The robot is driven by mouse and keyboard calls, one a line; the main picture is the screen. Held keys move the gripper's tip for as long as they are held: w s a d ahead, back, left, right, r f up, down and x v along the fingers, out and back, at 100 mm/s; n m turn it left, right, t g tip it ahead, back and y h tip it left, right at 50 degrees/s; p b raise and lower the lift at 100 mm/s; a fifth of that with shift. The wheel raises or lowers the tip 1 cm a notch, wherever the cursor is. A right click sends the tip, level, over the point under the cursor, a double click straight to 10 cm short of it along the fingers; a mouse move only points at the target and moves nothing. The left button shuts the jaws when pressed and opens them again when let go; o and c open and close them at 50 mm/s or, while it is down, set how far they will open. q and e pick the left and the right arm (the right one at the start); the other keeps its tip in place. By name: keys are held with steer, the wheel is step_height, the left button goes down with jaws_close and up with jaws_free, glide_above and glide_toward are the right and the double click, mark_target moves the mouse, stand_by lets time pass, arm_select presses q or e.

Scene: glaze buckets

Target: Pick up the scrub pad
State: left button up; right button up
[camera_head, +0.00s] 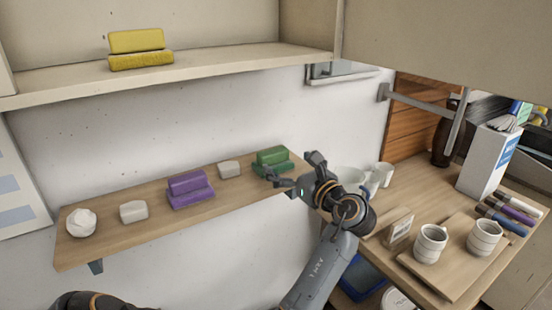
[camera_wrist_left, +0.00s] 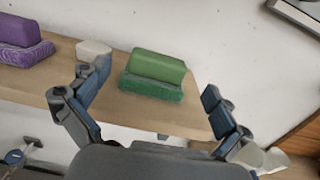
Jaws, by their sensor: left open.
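A green scrub pad (camera_head: 271,156), a lighter block over a darker rough layer, lies near the right end of the wooden wall shelf (camera_head: 150,225). It also shows in the left wrist view (camera_wrist_left: 156,68). My left gripper (camera_head: 291,169) is open at that shelf end. In the left wrist view its fingers (camera_wrist_left: 156,82) are spread left and right of the green pad, with nothing between them visibly gripped. A purple pad (camera_head: 188,190) lies further left on the shelf, and a yellow one (camera_head: 138,49) on the upper shelf. My right gripper is not in view.
A small whitish block (camera_head: 229,169) sits just left of the green pad, close to my left finger in the wrist view. Another block (camera_head: 133,211) and a white lump (camera_head: 81,222) are further left. White cups (camera_head: 383,174) stand on the table behind my gripper.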

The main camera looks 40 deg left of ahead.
mark_target(276, 154)
arm_select(q)
steer(key=shift+x, duration=1)
steer(key=shift+w+a+r+p, duration=0.1)
steer(key=shift+a+p, duration=0.25)
steer(key=shift+p, duration=0.05)
steer(key=p+x, duration=0.1)
steer(key=x, duration=0.3)
steer(key=shift+w+a+p, duration=0.1)
steer(key=shift+a+p, duration=0.1)
steer(key=shift+p, duration=0.15)
steer(key=shift+a+f, duration=0.1)
steer(key=shift+f, duration=0.15)
steer(key=c, duration=1.1)
